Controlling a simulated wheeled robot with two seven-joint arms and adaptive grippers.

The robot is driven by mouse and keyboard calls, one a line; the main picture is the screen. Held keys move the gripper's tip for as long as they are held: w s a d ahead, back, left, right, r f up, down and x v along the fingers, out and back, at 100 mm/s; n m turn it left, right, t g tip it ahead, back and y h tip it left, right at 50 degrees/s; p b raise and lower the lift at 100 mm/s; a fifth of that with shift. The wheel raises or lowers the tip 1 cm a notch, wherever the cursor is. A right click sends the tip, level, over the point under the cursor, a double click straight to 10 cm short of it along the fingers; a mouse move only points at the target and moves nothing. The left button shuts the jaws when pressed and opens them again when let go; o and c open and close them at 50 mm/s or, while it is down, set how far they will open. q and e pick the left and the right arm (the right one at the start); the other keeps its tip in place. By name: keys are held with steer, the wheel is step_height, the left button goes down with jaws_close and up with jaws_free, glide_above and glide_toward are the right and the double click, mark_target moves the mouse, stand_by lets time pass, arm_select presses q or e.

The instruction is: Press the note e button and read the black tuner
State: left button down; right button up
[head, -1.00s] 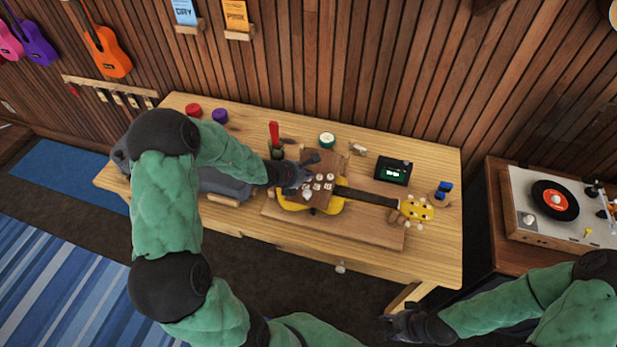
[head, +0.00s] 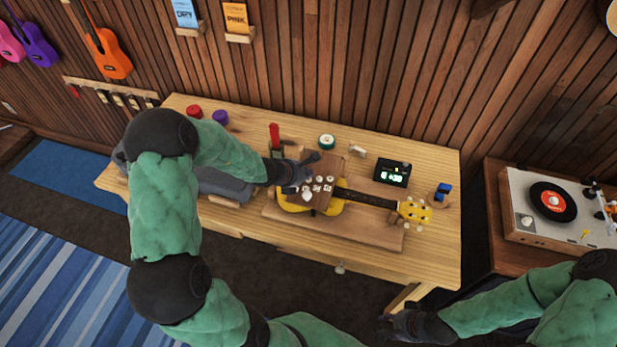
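A brown wooden board (head: 331,165) with several small white buttons (head: 317,188) lies over the body of a yellow ukulele (head: 338,207) on the workbench. The button labels are too small to read surely. My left gripper (head: 306,182) is at the board's left side, its tip by the left buttons; I cannot tell whether it touches one or whether its fingers are shut. The black tuner (head: 404,167) stands behind the ukulele's neck. Its lit screen shows a small character and what looks like +38; the letter is unclear. My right gripper (head: 388,328) hangs low in front of the bench, its fingers unclear.
The wooden bench (head: 440,240) also holds a red-handled tool (head: 274,135), a green-and-white round item (head: 326,141), a blue item (head: 443,190) and red and purple round items at the back left. A record player (head: 530,215) stands to the right.

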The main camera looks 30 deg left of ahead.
mark_target(307, 181)
arm_select(q)
steer(key=shift+r+p, duration=1.95)
steer(key=shift+r, duration=0.6)
steer(key=shift+f, duration=0.1)
